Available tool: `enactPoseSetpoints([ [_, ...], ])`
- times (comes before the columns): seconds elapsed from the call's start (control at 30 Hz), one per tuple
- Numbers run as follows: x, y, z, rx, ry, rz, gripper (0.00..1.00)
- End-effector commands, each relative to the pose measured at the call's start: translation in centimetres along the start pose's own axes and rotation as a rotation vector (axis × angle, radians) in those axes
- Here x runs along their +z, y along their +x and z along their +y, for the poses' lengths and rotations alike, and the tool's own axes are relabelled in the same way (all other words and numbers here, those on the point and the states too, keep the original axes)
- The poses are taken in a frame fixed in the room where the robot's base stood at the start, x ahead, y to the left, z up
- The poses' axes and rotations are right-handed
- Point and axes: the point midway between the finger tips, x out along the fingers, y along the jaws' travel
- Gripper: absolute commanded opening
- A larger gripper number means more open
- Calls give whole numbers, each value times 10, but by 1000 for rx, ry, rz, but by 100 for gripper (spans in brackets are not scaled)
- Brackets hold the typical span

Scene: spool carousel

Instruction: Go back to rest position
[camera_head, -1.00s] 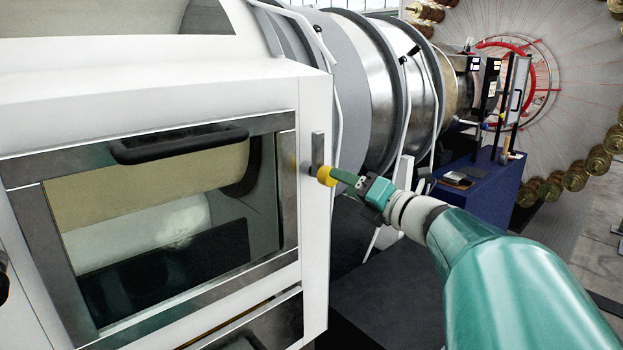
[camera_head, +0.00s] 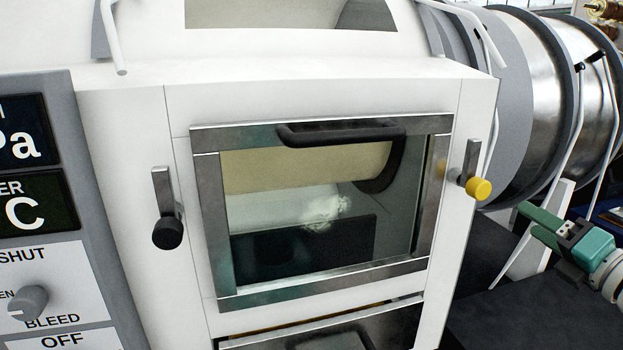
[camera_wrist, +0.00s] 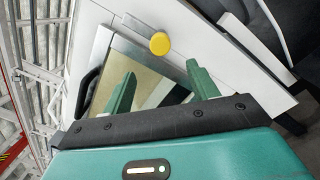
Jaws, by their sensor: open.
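My gripper (camera_head: 532,226) is at the right side of the head view, to the right of the white machine cabinet. It is open and empty, with its green fingers apart in the wrist view (camera_wrist: 163,92). The yellow-knobbed latch (camera_head: 479,188) on the cabinet's right side stands a short gap away from my fingertips. The yellow knob also shows beyond the fingers in the wrist view (camera_wrist: 160,43). The glass door (camera_head: 300,200) with a black handle (camera_head: 340,132) is shut in its metal frame.
A black-knobbed latch (camera_head: 167,231) is left of the door. A control panel (camera_head: 50,270) with a dial stands at the far left. A large metal drum (camera_head: 545,100) and slanted white struts (camera_head: 530,260) are at the right, near my arm.

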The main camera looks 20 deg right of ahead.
Motion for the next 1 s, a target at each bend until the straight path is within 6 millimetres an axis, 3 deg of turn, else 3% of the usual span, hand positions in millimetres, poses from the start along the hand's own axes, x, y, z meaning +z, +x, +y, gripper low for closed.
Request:
enactPoseSetpoints([
  [0.13,-18,10,8,9,-79,63,59],
  [0.27,-74,32,29,57,-347,250,59],
  [0.43,-181,45,62,254,-943,579,59],
  [0.6,-267,30,81,591,-1596,822,59],
  [0.7,-304,15,86,847,-1988,911,59],
  [0.87,-342,-8,87,1338,-2593,957,59],
  [0.9,-346,-12,87,-1377,2571,-896,59],
  [1.0,-353,-19,87,-1324,2278,-701,59],
])
